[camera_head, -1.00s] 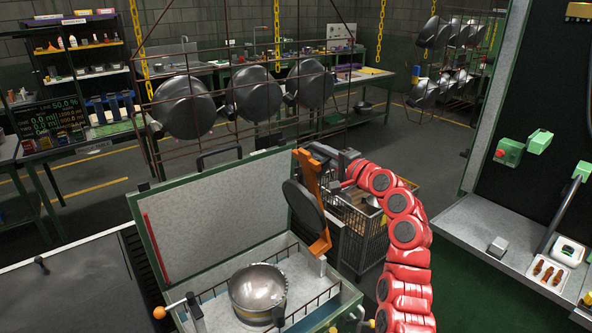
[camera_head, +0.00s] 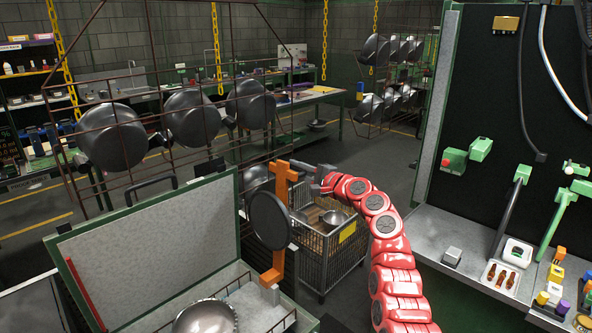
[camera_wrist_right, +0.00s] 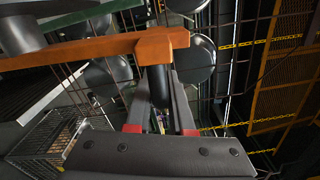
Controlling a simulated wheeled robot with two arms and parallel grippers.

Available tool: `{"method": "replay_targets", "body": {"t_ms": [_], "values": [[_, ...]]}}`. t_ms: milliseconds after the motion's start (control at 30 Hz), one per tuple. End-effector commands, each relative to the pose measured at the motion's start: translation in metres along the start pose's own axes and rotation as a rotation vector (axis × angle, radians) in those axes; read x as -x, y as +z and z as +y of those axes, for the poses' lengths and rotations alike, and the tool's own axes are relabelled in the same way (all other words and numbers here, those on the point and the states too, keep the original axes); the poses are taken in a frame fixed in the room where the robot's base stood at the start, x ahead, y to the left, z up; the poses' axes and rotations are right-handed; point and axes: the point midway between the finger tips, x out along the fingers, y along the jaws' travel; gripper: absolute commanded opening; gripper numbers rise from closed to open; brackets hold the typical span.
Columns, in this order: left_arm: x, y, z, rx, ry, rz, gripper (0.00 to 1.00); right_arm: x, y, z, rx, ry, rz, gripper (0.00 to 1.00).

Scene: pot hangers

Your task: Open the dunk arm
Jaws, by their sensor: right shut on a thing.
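The dunk arm (camera_head: 281,225) is an orange bar with a dark round disc (camera_head: 269,220) on its side. It stands nearly upright above the right edge of the open tank (camera_head: 122,262). A metal pot (camera_head: 207,317) sits in the tank, partly cut off by the frame's bottom. My right gripper (camera_head: 303,170) is at the arm's upper end. In the right wrist view the orange bar (camera_wrist_right: 95,47) runs across the top, and its dark handle (camera_wrist_right: 158,88) lies between my shut fingers. My left gripper is not in view.
A wire cart (camera_head: 328,255) stands just behind the dunk arm. A hanging rack with dark pots (camera_head: 192,118) is behind the tank. A green-framed station (camera_head: 470,235) with a grey ledge is at the right.

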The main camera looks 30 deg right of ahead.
Motion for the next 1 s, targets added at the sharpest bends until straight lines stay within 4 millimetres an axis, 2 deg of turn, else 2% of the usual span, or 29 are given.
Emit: {"method": "replay_targets", "body": {"t_ms": [133, 167, 300, 600, 733, 867, 1000], "values": [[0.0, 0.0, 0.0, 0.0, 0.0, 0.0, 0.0, 0.0, 0.0, -0.002, 0.001, -0.003, 0.001, 0.0], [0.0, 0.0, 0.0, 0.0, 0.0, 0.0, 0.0, 0.0, 0.0, -0.002, 0.001, -0.003, 0.001, 0.24], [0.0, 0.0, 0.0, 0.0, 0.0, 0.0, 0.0, 0.0, 0.0, -0.001, 0.001, -0.002, 0.001, 0.48], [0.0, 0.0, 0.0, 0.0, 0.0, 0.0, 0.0, 0.001, 0.0, 0.0, 0.001, -0.001, 0.001, 0.48], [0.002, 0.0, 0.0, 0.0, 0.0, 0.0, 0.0, 0.007, -0.001, 0.0, 0.0, -0.005, 0.0, 0.48], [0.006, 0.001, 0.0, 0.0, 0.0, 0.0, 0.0, 0.023, -0.001, 0.001, 0.003, -0.004, 0.0, 0.48], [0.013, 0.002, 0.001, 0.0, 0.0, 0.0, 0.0, 0.05, -0.002, 0.002, 0.003, -0.005, 0.003, 0.48]]}}
